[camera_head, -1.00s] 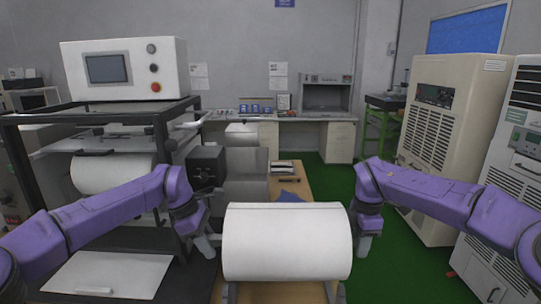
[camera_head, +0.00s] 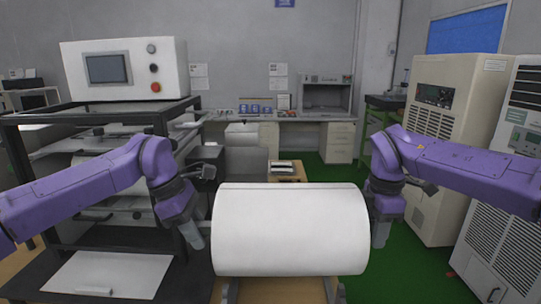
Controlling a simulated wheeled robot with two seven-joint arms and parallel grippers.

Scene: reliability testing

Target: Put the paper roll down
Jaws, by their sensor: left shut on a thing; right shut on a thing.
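The large white paper roll (camera_head: 290,232) lies horizontally across the lower middle of the head view. My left gripper (camera_head: 203,236) is at its left end and my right gripper (camera_head: 374,232) at its right end. Both are shut on the roll, between them, though the fingertips are mostly hidden at the roll's ends. The roll appears held up above a wooden surface (camera_head: 282,291) with dark rails below it. The roll hides most of that surface, so the gap beneath cannot be measured.
A machine with a white control box (camera_head: 125,70) and dark frame stands at the left, with a white sheet (camera_head: 105,275) at its foot. Cream cabinets (camera_head: 445,125) stand at the right. Green floor (camera_head: 335,172) and a back bench (camera_head: 340,117) lie beyond the roll.

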